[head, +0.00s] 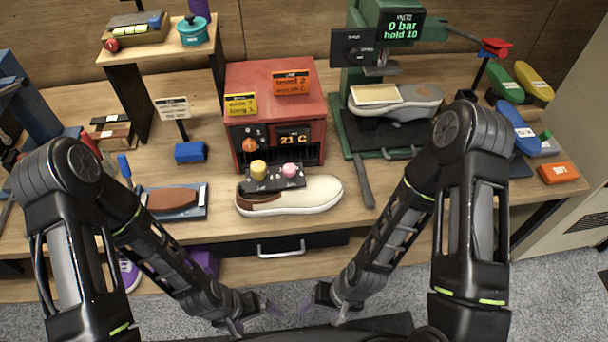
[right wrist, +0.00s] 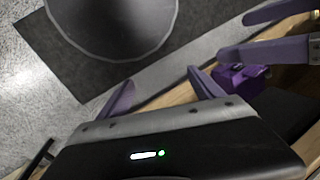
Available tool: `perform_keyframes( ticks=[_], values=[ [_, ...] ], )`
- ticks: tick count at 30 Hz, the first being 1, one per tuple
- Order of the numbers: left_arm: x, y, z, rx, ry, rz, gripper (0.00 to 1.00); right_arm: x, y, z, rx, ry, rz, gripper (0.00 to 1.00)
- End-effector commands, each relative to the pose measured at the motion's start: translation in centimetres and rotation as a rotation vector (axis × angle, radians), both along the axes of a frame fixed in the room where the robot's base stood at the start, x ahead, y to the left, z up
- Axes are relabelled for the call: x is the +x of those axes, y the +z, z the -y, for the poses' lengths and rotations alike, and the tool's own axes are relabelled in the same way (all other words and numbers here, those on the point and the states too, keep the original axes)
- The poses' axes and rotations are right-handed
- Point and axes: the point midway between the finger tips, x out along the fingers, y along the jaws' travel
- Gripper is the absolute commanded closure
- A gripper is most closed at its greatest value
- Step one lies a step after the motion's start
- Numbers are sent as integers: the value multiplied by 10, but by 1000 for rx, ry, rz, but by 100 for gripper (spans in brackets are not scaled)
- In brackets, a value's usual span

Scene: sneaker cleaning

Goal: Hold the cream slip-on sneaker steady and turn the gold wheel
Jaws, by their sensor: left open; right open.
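The cream slip-on sneaker (head: 318,194) lies on its sole at the front of the workbench, toe to the right, with a brown patch at its left end. A small black block (head: 274,181) sits over its opening and carries a gold wheel (head: 258,170) on the left and a pink wheel (head: 291,171) on the right. My left gripper (head: 274,309) and right gripper (head: 307,309) are low in front of the bench, well apart from the sneaker. Both are open and empty. The right wrist view shows my right fingers (right wrist: 162,92) spread, and my left fingers (right wrist: 262,32).
A red heater box (head: 277,110) reading 21 C stands right behind the sneaker. A green press (head: 372,75) with another shoe is at the back right. A brown-topped brush or sole (head: 172,199) lies to the left. A drawer handle (head: 281,248) juts out below the bench edge.

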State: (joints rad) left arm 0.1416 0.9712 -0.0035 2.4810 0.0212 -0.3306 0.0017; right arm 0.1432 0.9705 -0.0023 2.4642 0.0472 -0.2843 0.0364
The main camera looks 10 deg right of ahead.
Motion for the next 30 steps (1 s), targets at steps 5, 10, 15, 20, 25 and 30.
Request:
perform_keyframes(
  ticks=[5,10,15,20,25,30],
  values=[
    [0,-1,0,0,0,0,8,0,-2,-1,3,-190,-176,9],
    [0,-3,0,0,0,0,8,4,12,-18,37,-522,-493,9],
    [0,-4,0,0,0,0,8,42,67,-58,141,-849,-873,9],
    [0,-4,0,0,0,0,8,102,151,-85,266,-897,-1030,9],
    [0,-5,0,0,0,0,8,150,239,-93,334,-756,-921,9],
    [0,-5,0,0,0,0,8,179,307,-88,352,-623,-739,9]
  ],
)
